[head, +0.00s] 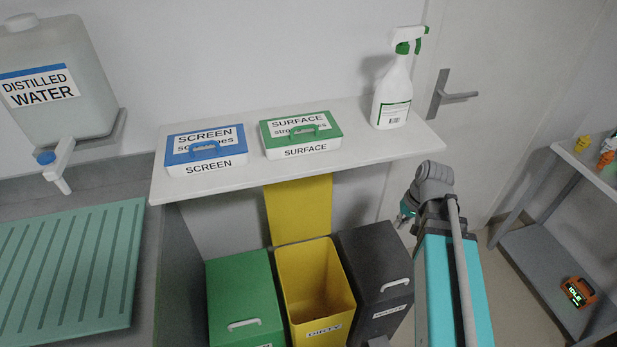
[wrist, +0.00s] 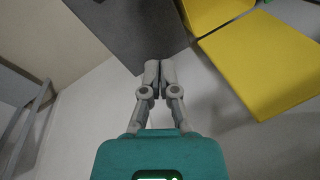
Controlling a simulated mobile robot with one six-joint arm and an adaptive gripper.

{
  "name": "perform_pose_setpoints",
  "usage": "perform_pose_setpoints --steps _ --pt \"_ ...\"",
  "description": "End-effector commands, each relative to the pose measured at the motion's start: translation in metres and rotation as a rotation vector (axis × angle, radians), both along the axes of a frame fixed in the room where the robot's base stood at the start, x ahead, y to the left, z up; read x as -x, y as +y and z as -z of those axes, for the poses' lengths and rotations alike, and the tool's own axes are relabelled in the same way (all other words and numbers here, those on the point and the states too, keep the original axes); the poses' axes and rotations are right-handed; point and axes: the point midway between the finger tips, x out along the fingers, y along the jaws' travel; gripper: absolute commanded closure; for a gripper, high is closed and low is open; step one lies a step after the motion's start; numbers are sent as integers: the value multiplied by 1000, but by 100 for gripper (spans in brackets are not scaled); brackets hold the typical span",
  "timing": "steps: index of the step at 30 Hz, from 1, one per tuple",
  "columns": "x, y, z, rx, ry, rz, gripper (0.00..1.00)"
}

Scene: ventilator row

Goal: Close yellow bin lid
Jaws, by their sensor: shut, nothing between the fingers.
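The yellow bin (head: 316,280) stands between a green and a dark bin in the head view, its top open and its front labelled DIRTY. Its yellow lid (head: 298,210) stands raised behind the opening, its upper edge at the shelf's front edge. In the wrist view the lid appears as the large yellow panel (wrist: 265,55) at the right, with a smaller yellow part, apparently the bin (wrist: 212,12), above it. My gripper (wrist: 160,66) is shut and empty, apart from the lid. In the head view my gripper (head: 405,216) is right of the dark bin, its fingers mostly hidden.
The green bin (head: 240,290) and dark bin (head: 372,265) have closed lids with handles. The white shelf (head: 365,150) above holds two boxes and a spray bottle (head: 395,90). A door (head: 500,120) and grey rack (head: 540,250) are at the right.

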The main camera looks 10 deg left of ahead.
Motion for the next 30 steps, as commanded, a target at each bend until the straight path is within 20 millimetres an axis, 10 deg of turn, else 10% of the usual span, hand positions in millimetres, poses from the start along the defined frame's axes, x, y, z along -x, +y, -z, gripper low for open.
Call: perform_pose_setpoints --steps 12,30 --pt "-82 92 54 -489 13 -54 100" --pt "-182 173 56 -1169 12 -124 100"
